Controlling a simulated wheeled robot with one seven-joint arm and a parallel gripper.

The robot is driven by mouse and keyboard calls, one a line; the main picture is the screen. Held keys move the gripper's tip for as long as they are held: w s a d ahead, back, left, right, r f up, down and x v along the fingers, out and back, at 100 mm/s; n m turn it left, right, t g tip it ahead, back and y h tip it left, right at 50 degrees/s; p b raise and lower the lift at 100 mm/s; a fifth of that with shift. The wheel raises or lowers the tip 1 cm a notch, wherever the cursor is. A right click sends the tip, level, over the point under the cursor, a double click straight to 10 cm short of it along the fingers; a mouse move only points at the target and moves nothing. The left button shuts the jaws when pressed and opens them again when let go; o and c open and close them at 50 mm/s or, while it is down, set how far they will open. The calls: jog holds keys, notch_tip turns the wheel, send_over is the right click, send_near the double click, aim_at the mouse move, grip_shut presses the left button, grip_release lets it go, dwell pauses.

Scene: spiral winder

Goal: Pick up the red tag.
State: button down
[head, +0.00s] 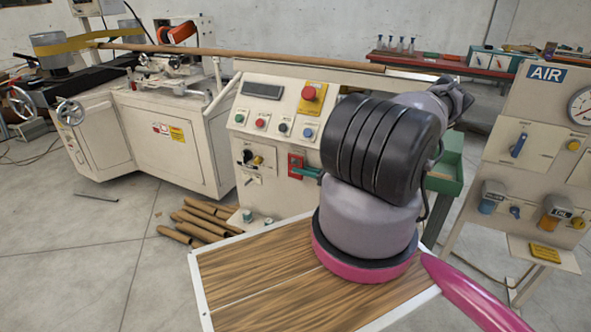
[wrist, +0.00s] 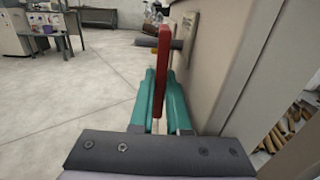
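The red tag (head: 296,165) is at the right side of the lower front of the cream control cabinet in the head view. In the wrist view the red tag (wrist: 162,70) stands upright, seen nearly edge-on, by a dark peg with an orange end. My gripper (head: 301,172) reaches it from the right in the head view. In the wrist view the teal fingers of my gripper (wrist: 161,88) lie close on both sides of the tag's lower part, with little space between them, and look shut on it. My arm hides part of the cabinet.
The cream control cabinet (wrist: 210,55) stands close along the right of the wrist view. Buttons and a red knob (head: 309,93) are on its panel above the tag. Cardboard tubes (head: 203,218) lie on the floor to the left. Open floor (wrist: 70,100) lies left of the fingers.

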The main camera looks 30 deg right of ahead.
dwell(0.3)
jog(key=shift+r, duration=0.55)
jog(key=shift+s+a+r, duration=0.15)
jog(key=shift+a+r, duration=0.05)
jog(key=shift+r, duration=0.05)
jog(key=s+a, duration=1.1)
jog(key=a, duration=0.3)
jog(key=shift+w+d+f, duration=0.1)
jog(key=shift+w, duration=0.05)
